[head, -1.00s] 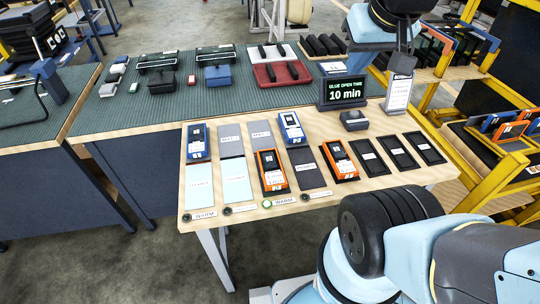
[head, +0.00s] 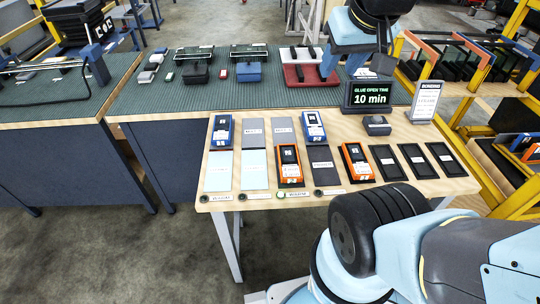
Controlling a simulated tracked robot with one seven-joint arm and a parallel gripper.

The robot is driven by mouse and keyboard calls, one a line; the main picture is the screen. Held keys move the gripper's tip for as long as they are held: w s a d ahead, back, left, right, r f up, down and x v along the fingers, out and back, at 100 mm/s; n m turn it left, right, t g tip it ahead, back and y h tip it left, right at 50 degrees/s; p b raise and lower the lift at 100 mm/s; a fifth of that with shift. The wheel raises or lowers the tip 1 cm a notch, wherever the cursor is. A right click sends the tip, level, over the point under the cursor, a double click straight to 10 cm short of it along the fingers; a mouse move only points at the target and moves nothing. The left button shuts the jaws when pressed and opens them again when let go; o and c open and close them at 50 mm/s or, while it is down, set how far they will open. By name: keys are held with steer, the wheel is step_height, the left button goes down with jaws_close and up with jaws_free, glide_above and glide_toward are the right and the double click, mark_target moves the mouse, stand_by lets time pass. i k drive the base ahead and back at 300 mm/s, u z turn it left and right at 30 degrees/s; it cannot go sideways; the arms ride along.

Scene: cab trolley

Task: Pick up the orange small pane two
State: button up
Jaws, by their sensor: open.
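Orange-edged small panes (head: 533,151) show at the right edge in the head view, beside blue ones in a yellow rack. They are cut off by the frame, and I cannot tell which is number two. Larger orange-framed panes (head: 418,42) stand higher in the rack. Two orange labelled units, a left one (head: 290,164) and a right one (head: 356,161), lie on the wooden table. My gripper (head: 384,63) is at the top, above the back of the table behind the sign, away from the orange things. It is open; its fingertips are hard to make out.
The wooden table (head: 262,201) also holds blue units (head: 221,131), dark pads (head: 413,159) and a "10 min" sign (head: 370,97). A green-topped bench (head: 205,99) stands behind. The yellow rack (head: 466,152) borders the right. Floor at lower left is clear.

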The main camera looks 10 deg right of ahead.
mark_target(289, 164)
steer(key=u, duration=1.35)
steer(key=k, duration=1.6)
steer(key=z, duration=0.95)
steer(key=i, duration=0.5)
steer(key=z, duration=0.05)
